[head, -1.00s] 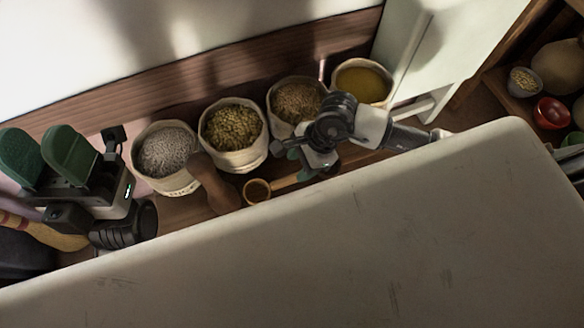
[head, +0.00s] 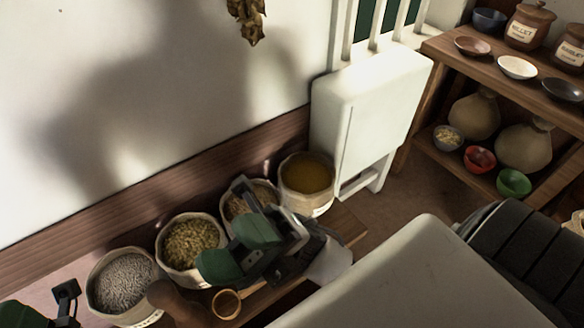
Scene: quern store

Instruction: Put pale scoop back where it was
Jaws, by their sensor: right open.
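I cannot make out the pale scoop for certain in the head view. My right gripper (head: 238,250) has green finger pads, set apart with nothing seen between them. It is over the low shelf, in front of the sack of brown grain (head: 240,204) and partly covering it. A pale shape beside the gripper may be part of my arm. Only a bit of my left gripper (head: 26,315) shows at the bottom left corner, so its jaws cannot be judged.
Sacks of grey grain (head: 124,282), green grain (head: 190,243) and yellow meal (head: 306,180) stand in a row. A brown wooden piece (head: 172,300) and a small cup (head: 226,303) are in front. A pale worktop (head: 420,285) lies nearer; shelves with bowls (head: 517,67) stand right.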

